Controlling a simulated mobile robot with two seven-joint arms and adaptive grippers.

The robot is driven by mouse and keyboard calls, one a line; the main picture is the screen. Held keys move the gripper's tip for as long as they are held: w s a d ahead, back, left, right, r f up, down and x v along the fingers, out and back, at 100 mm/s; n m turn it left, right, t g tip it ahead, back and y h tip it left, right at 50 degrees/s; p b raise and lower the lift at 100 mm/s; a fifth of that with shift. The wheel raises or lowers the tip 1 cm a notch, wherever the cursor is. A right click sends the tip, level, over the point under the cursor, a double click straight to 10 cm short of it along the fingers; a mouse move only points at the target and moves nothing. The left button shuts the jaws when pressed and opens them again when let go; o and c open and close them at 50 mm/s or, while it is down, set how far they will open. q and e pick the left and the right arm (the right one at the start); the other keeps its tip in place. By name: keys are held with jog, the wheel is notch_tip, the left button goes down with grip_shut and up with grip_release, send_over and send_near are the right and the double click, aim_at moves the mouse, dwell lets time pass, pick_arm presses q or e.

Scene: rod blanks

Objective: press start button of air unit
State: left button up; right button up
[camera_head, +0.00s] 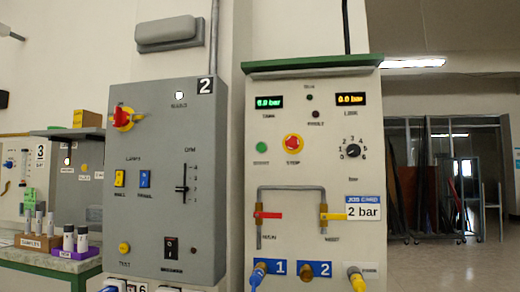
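The air unit (330,165) is a pale panel with a green top edge, right of centre. Its green start button (261,147) sits at the upper left, with a blurred label below it. A red stop button (293,143) on a yellow ring sits just to its right. Above them, a green display (269,102) reads about 6.0 bar and an orange display (351,99) reads 0.0 bar. A black dial (352,151) is at the right. Neither of my grippers is in view, and nothing covers the start button.
The air unit has a red valve lever (267,215), a yellow lever (335,216), a "2 bar" job card (363,208), and hose fittings along the bottom. A grey panel marked 2 (165,180) stands to the left. Open floor (455,262) lies to the right.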

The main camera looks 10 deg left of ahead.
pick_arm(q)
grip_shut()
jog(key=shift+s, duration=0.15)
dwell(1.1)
